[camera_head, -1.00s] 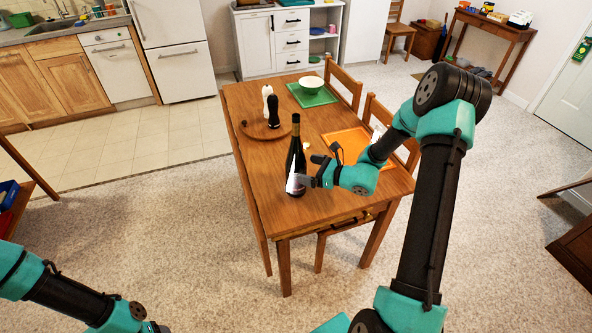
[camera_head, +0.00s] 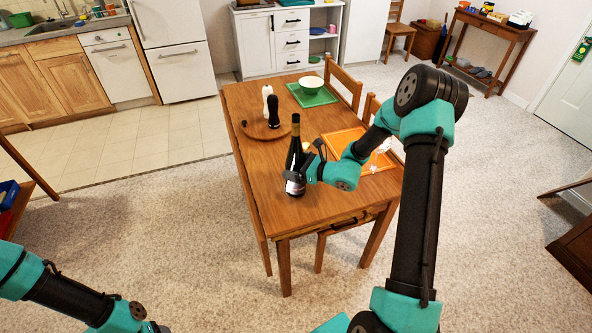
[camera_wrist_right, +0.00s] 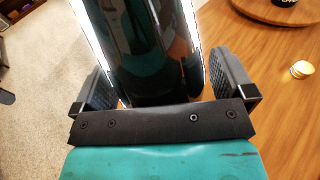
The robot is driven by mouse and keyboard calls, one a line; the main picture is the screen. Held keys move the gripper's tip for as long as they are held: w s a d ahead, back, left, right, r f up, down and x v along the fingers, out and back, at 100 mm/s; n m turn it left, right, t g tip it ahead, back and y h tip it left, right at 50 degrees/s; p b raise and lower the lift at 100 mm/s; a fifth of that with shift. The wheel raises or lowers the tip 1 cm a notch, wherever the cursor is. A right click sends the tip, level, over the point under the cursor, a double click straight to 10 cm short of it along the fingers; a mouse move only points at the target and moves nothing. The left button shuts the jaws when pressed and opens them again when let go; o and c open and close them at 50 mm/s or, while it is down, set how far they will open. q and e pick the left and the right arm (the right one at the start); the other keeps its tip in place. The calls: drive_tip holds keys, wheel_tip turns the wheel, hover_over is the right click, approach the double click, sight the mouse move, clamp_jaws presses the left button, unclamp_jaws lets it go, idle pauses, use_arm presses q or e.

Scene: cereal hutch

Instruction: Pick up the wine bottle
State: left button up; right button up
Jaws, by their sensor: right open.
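The dark wine bottle (camera_head: 295,160) stands upright near the left edge of the wooden table in the head view. My right gripper (camera_head: 293,177) is at the bottle's lower body, coming from the right. In the right wrist view the bottle (camera_wrist_right: 145,50) fills the space between the two fingers of my open right gripper (camera_wrist_right: 165,85), with one finger on each side. I cannot tell whether the fingers touch the glass. My left arm shows at the lower left of the head view, but its gripper's fingers are out of frame.
A round wooden board (camera_head: 252,131) with a white and a black mill (camera_head: 273,112) lies behind the bottle. The table's front is mostly clear.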

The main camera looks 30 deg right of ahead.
sight(296, 157)
idle(0.3)
drive_tip(key=c, duration=1.4)
drive_tip(key=shift+r, duration=1.75)
drive_tip(key=s+a+r, duration=0.1)
drive_tip(key=s+a, duration=0.7)
drive_tip(key=s, duration=0.5)
drive_tip(key=shift+s+r, duration=0.3)
drive_tip(key=shift+a, duration=0.1)
